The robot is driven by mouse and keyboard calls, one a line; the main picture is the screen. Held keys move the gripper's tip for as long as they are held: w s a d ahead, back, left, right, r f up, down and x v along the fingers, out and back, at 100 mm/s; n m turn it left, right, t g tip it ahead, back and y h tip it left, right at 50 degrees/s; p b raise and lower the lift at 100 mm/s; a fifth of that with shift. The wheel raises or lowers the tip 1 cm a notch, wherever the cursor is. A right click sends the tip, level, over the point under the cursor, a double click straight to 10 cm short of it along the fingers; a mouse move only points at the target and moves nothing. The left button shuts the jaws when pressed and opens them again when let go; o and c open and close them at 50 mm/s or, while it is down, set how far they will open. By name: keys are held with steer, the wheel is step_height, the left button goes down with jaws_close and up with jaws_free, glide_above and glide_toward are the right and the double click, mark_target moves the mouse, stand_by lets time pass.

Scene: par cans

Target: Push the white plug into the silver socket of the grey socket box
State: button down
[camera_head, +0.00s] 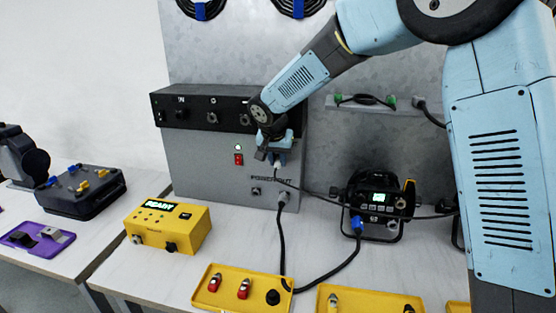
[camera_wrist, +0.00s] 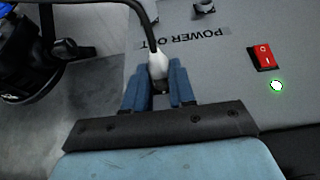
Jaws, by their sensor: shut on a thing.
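The white plug (camera_head: 278,163) is held in front of the grey socket box (camera_head: 205,165), to the right of its red switch. In the wrist view the white plug (camera_wrist: 157,66) sits between the two blue fingers, with its black cable leaving at the top. My gripper (camera_wrist: 158,80) is shut on it; in the head view my gripper (camera_head: 279,156) hides part of the box front. No silver socket is clearly visible at the plug's tip. I cannot tell whether the tip touches or enters one.
A red switch (camera_head: 239,159) and green light are on the box front. A grey plug (camera_head: 283,198) with a black cable is at its lower right.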

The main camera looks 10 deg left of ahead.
steer(key=c, duration=0.9)
jaws_free()
steer(key=shift+o, duration=0.2)
